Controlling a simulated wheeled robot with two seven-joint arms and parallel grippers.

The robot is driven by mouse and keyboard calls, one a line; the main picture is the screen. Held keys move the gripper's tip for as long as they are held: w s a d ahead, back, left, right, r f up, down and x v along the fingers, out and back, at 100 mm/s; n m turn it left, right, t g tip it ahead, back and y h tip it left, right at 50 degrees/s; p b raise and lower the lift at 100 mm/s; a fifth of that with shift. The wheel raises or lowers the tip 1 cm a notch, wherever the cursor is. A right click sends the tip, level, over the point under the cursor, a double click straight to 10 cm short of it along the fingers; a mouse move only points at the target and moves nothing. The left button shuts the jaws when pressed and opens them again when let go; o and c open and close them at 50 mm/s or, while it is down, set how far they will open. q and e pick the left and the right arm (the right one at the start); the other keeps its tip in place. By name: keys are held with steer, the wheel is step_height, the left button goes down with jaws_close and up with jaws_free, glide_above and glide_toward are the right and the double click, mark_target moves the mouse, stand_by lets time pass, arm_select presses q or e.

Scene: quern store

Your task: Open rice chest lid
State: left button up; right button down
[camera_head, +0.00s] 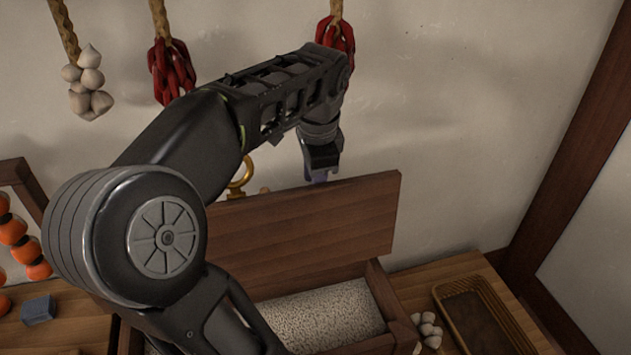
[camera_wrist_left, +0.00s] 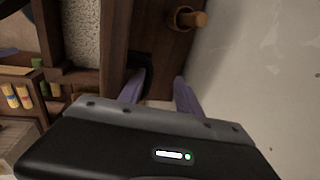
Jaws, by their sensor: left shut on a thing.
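The rice chest lid (camera_head: 310,225) is a brown wooden panel, swung up and standing steeply tilted at the back of the chest (camera_head: 392,305). Below it the chest is open and shows pale speckled rice (camera_head: 325,315). My left gripper (camera_head: 322,176) is at the lid's upper edge, its purple fingers partly hidden behind it. In the left wrist view the fingers (camera_wrist_left: 158,95) are shut on the lid (camera_wrist_left: 162,62), one on each side, and rice (camera_wrist_left: 80,32) shows to the left. My right gripper is not in view.
A brass ring (camera_head: 241,174) shows beyond the lid's top edge. Red chilli strings (camera_head: 170,70) and garlic (camera_head: 87,85) hang by the wall. A tray (camera_head: 480,315) and garlic bulbs (camera_head: 428,330) are right of the chest. A grey-blue block (camera_head: 38,310) lies left.

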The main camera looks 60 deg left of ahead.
arm_select(q)
steer(key=p+v, duration=0.1)
steer(key=v, duration=0.3)
steer(key=p+v, duration=0.1)
steer(key=v, duration=0.1)
steer(key=shift+s+a+r+p, duration=0.15)
steer(key=shift+s+r+p, duration=0.15)
steer(key=shift+s, duration=0.05)
steer(key=shift+r, duration=0.25)
steer(key=shift+w+r, duration=0.2)
steer(key=shift+w, duration=0.1)
steer(key=shift+d+r, duration=0.15)
steer(key=shift+d, duration=0.2)
